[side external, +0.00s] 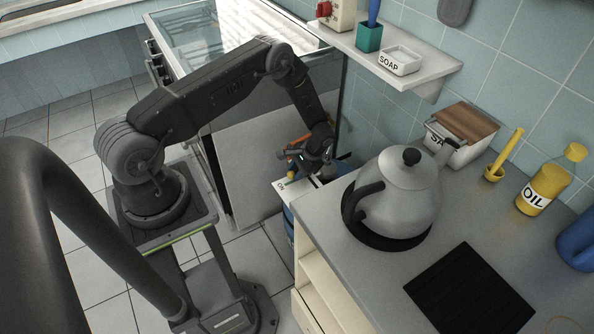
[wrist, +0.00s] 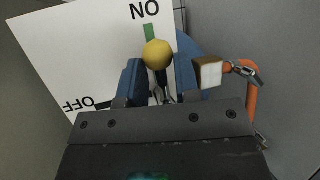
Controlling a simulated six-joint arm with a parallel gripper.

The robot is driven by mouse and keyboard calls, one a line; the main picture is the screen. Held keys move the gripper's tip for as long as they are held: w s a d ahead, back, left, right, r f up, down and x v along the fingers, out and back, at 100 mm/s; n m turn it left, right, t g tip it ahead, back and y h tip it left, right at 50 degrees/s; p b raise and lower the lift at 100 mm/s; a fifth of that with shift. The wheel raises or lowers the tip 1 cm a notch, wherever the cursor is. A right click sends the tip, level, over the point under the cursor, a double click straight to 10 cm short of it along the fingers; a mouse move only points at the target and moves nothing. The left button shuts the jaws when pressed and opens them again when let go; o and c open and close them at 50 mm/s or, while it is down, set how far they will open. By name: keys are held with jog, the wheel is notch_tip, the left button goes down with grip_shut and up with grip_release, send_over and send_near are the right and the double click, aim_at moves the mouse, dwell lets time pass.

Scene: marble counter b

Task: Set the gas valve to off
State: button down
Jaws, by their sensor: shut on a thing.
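The gas valve has a lever with a yellow ball end (wrist: 157,54), which shows in the wrist view. Behind it is a white plate (wrist: 75,50) marked ON and OFF. The ball lies by the green mark next to ON; the OFF label is at the lower left. My gripper (wrist: 159,80) has its two blue fingers on either side of the lever and is shut on it. The lever's lower part is hidden by my gripper. In the side external view my gripper (side external: 316,160) is in the gap between stove and counter, above the white plate (side external: 280,190).
An orange hose (wrist: 252,105) with a metal clamp runs right of the fingers. A kettle (side external: 395,195) stands on the counter right of my gripper. The stove (side external: 225,40) is behind, with a shelf (side external: 430,72) above the counter.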

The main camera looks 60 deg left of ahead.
jog(key=n, duration=0.1)
jog(key=d+n+h, duration=0.1)
jog(key=shift+w+n+g, duration=0.1)
jog(key=shift+n+g, duration=0.2)
jog(key=shift+n, duration=0.1)
jog(key=n+h, duration=0.1)
jog(key=d+n, duration=0.1)
jog(key=n, duration=0.1)
jog(key=shift+w+n+h, duration=0.3)
jog(key=shift+w+h, duration=0.05)
jog(key=shift+h, duration=0.05)
jog(key=n, duration=0.1)
jog(key=w+n+h, duration=0.1)
jog(key=n, duration=0.1)
jog(key=d+n+h, duration=0.1)
jog(key=n, duration=0.1)
jog(key=shift+w+d, duration=0.1)
jog(key=shift+w, duration=0.15)
jog(key=shift+n+h, duration=0.3)
jog(key=shift+n, duration=0.1)
jog(key=c, duration=0.9)
grip_release()
jog(key=shift+o, duration=0.2)
jog(key=shift+r, duration=0.1)
jog(key=v, duration=1.3)
jog(key=shift+r, duration=0.4)
